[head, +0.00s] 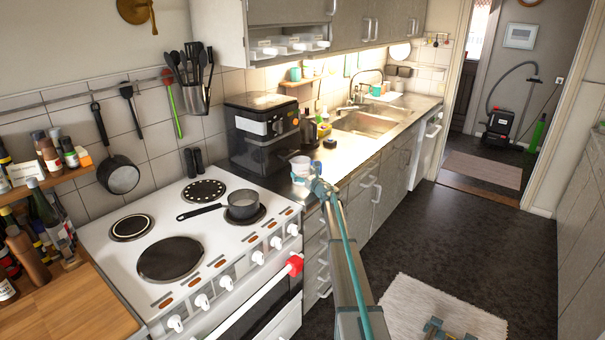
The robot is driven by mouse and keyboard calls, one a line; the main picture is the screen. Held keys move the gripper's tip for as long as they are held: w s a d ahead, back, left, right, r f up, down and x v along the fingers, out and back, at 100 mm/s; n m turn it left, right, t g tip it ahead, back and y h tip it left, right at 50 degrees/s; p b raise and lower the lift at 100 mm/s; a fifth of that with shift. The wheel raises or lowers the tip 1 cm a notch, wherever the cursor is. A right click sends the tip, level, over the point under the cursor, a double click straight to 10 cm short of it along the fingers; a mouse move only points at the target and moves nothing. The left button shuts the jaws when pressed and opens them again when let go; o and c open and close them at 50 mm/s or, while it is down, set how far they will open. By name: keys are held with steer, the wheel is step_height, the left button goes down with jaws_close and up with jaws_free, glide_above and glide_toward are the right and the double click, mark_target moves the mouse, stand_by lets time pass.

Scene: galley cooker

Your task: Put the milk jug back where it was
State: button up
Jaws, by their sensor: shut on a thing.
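A small white jug (301,162) shows at the end of my arm, at the counter edge right of the cooker. My gripper (309,177) is shut on it, and the gripper's fingers and wrist cover part of it. The jug looks roughly upright. I cannot tell whether its base touches the counter (341,154) or hangs just above it.
A black coffee machine or oven-like appliance (262,130) stands just behind and left of the jug. A small pot (242,204) sits on the white cooker (205,235), handle pointing left. A dark round item (330,143) lies on the counter to the right, before the sink (365,122).

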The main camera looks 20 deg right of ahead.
steer(key=shift+f, duration=0.1)
steer(key=o, duration=1.3)
steer(key=shift+s, duration=0.15)
steer(key=s+b, duration=0.1)
steer(key=s, duration=0.3)
steer(key=s+d+b, duration=0.1)
steer(key=s, duration=0.2)
steer(key=s+b, duration=0.1)
steer(key=s, duration=0.3)
steer(key=shift+s+d+b, duration=0.2)
steer(key=shift+s+b, duration=0.1)
steer(key=shift+s, duration=0.05)
